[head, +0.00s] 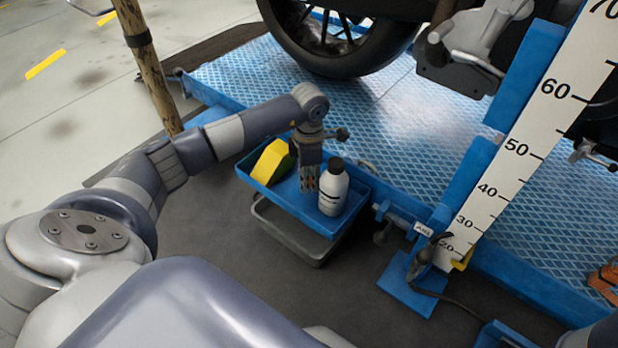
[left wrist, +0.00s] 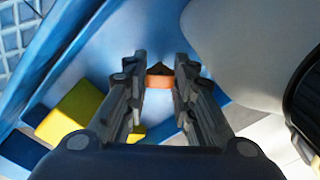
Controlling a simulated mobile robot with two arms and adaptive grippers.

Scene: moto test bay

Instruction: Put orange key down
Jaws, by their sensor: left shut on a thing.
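My left gripper (head: 309,186) points down into the blue tray (head: 272,203), between the yellow block and the white bottle. In the left wrist view its two fingers (left wrist: 160,85) are shut on the orange key (left wrist: 160,80), a small orange piece between the fingertips. The fingers mostly hide the key in the head view. I cannot tell whether the key touches the tray floor. My right gripper is in neither view.
The yellow block (head: 270,162) lies at the tray's left. The white bottle (head: 333,190) with a black cap stands close right of my gripper. A blue platform with a wheel (head: 335,40) lies behind, and a white measuring scale (head: 520,140) rises at the right.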

